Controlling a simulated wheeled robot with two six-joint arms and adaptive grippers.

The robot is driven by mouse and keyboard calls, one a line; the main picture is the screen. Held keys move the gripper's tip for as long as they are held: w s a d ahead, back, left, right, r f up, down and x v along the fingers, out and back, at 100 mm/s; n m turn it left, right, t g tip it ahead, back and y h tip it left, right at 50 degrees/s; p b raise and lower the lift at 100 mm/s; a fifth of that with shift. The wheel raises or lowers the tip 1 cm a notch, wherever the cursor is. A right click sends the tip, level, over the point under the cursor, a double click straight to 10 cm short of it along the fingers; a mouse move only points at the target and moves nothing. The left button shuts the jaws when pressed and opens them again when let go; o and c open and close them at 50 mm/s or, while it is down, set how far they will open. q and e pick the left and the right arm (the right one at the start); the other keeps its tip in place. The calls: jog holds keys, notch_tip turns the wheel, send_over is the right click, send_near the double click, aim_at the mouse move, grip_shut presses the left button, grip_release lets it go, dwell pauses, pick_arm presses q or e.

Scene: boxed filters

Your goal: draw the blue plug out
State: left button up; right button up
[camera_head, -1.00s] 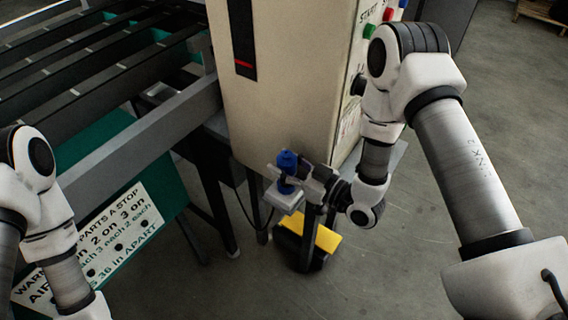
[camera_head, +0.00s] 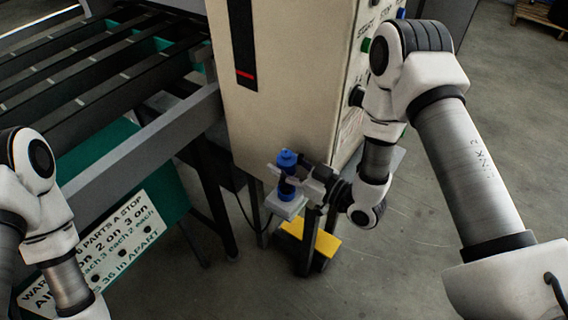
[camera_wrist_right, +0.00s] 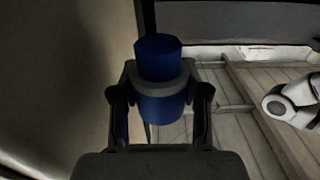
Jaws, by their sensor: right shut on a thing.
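The blue plug (camera_head: 287,160) stands upright above a light grey block (camera_head: 285,207) at the machine's lower front corner. My right gripper (camera_head: 288,178) comes in from the right and is shut around the plug's middle. Blue shows above and below its fingers. In the right wrist view the blue plug (camera_wrist_right: 158,52) sits between the fingers of the right gripper (camera_wrist_right: 160,84). Whether the plug's lower end is still inside the block cannot be told. My left arm shows at the left edge, but its gripper is out of view.
The beige machine cabinet (camera_head: 275,90) stands just behind the plug, with buttons on its right side. A slatted conveyor (camera_head: 110,75) and a lettered sign (camera_head: 120,240) are to the left. A yellow piece (camera_head: 325,242) lies low beneath the block. Floor at right is open.

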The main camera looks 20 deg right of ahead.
aim_at(284, 152)
notch_tip(284, 152, up, 8)
jog(key=p, duration=0.5)
dwell(0.4)
